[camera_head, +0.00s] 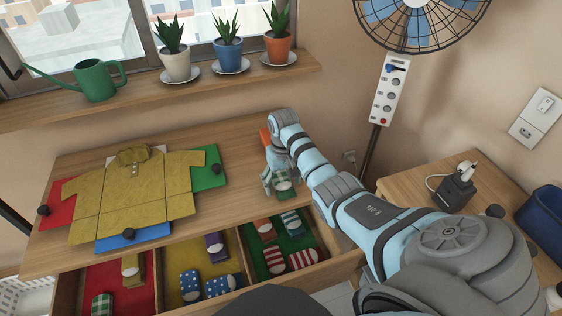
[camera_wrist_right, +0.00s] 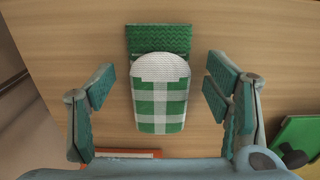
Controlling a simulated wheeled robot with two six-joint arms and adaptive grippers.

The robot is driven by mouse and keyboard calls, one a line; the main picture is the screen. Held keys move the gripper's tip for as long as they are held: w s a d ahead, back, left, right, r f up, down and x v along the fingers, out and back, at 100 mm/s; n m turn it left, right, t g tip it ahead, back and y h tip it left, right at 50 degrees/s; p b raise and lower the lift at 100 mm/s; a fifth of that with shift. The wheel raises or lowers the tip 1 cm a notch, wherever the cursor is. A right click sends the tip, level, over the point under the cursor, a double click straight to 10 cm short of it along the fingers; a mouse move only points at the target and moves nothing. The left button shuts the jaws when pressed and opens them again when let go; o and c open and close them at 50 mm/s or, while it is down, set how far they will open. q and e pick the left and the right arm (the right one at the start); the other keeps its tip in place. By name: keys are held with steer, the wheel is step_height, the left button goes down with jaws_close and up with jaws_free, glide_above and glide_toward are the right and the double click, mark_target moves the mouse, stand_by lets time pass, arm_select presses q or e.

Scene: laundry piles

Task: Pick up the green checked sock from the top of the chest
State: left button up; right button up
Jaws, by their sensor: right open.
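The green checked sock (camera_wrist_right: 160,97) lies on the wooden chest top (camera_wrist_right: 80,28) in the right wrist view, between the two open fingers of my right gripper (camera_wrist_right: 160,100) and apart from both. Its green ribbed cuff is at the top of that view. In the head view the sock (camera_head: 281,181) shows at the right end of the chest top, partly hidden by my right gripper (camera_head: 279,172), which points down over it. My left gripper is not in view.
A yellow shirt (camera_head: 135,195) lies on a folding board with red, green and blue panels (camera_head: 207,168). Below, an open drawer holds several socks in red, yellow and green compartments (camera_head: 295,240). A side table (camera_head: 420,185) stands at right, and a shelf with plants (camera_head: 150,95) runs behind.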

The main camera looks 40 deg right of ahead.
steer(key=c, duration=1)
